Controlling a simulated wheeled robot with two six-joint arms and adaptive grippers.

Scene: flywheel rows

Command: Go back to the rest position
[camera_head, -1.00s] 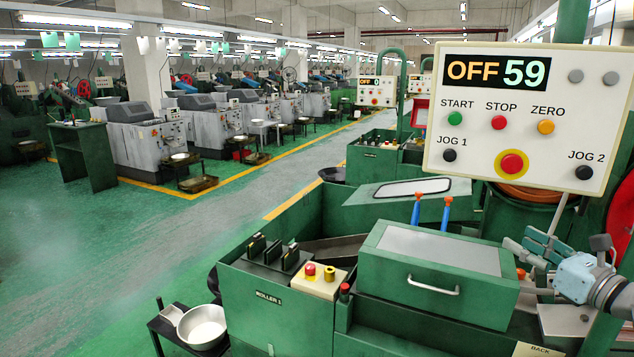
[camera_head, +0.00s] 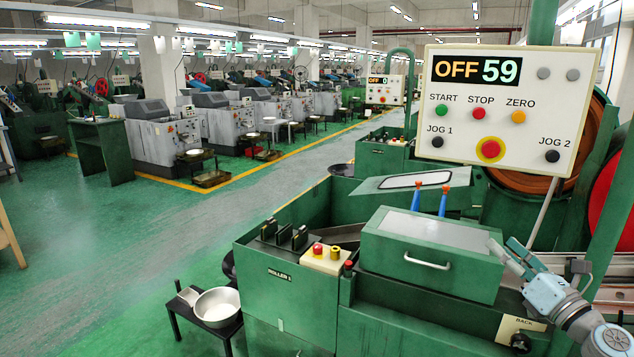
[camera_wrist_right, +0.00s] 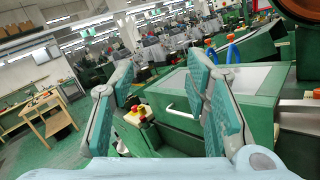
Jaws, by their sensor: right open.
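My right gripper (camera_head: 506,252) is at the right of the head view, beside the right end of the green lidded box (camera_head: 430,240) on the roller machine. Its two teal-padded fingers stand apart in the right wrist view (camera_wrist_right: 165,100), with nothing between them but the machine seen farther off. The control panel (camera_head: 508,110) hangs above the machine and reads OFF 59. My left gripper is not in the head view.
A small stand (camera_head: 184,318) with a metal bowl (camera_head: 216,307) is at the machine's front left. A yellow-and-red button box (camera_head: 326,260) sits on the machine. A grey-green aisle (camera_head: 150,225) lies open to the left.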

